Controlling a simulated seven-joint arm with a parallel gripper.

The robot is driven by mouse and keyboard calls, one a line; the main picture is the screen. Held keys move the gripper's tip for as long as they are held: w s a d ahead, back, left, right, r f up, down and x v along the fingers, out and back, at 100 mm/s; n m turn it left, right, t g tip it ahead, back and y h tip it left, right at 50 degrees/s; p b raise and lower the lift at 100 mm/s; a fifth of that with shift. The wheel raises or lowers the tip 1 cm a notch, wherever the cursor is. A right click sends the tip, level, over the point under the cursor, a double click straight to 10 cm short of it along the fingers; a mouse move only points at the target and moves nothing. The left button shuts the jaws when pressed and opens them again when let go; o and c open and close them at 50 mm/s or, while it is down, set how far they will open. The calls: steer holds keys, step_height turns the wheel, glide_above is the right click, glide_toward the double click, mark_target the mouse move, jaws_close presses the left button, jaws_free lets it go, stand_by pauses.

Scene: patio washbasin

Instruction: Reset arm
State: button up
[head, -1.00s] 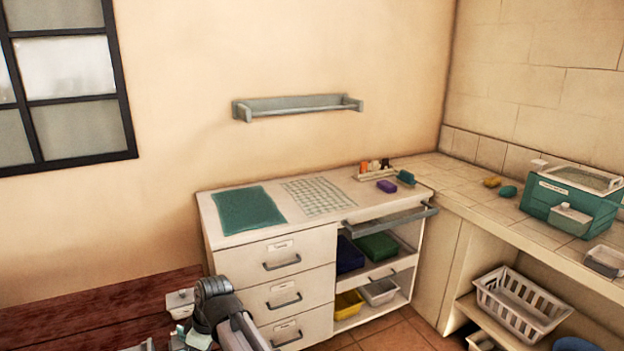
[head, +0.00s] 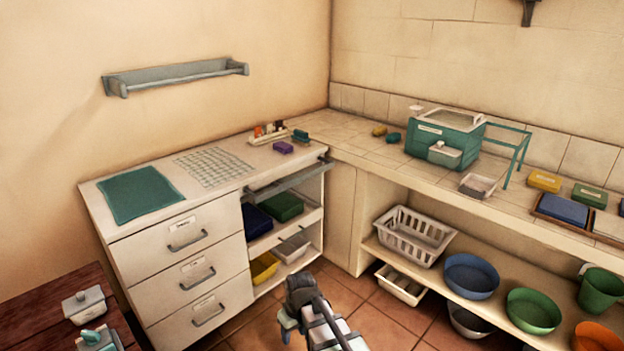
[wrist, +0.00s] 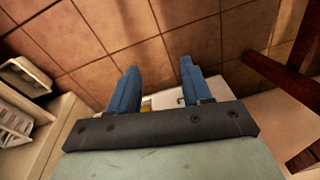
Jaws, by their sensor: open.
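My gripper (wrist: 163,88) shows in the wrist view with its two blue fingers apart and nothing between them. It hangs over the tiled floor. Beyond the fingers, a small part of the white drawer cabinet shows. In the head view, my arm reaches up from the bottom edge in front of the white cabinet (head: 180,245).
A stone counter (head: 400,165) runs along the right wall, holding a teal box (head: 430,137). Its lower shelf holds a white basket (head: 412,238) and a blue basin (head: 471,276). A dark red wooden table (head: 40,320) stands at lower left. Floor between is open.

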steer(key=s+d+f+m, duration=0.2)
steer(key=d, duration=0.6)
steer(key=s+d+f+m+h, duration=0.1)
steer(key=d+f+m, duration=0.15)
steer(key=d, duration=0.45)
steer(key=s+d+f+m, duration=0.2)
steer(key=d+m, duration=0.1)
steer(key=d, duration=0.5)
steer(key=s+f+g, duration=0.3)
steer(key=s+f, duration=0.7)
steer(key=s, duration=0.4)
steer(key=s+f+g, duration=0.4)
steer(key=s+f, duration=0.6)
steer(key=s, duration=0.5)
steer(key=shift+s+a+f, duration=0.25)
steer(key=shift+a, duration=0.05)
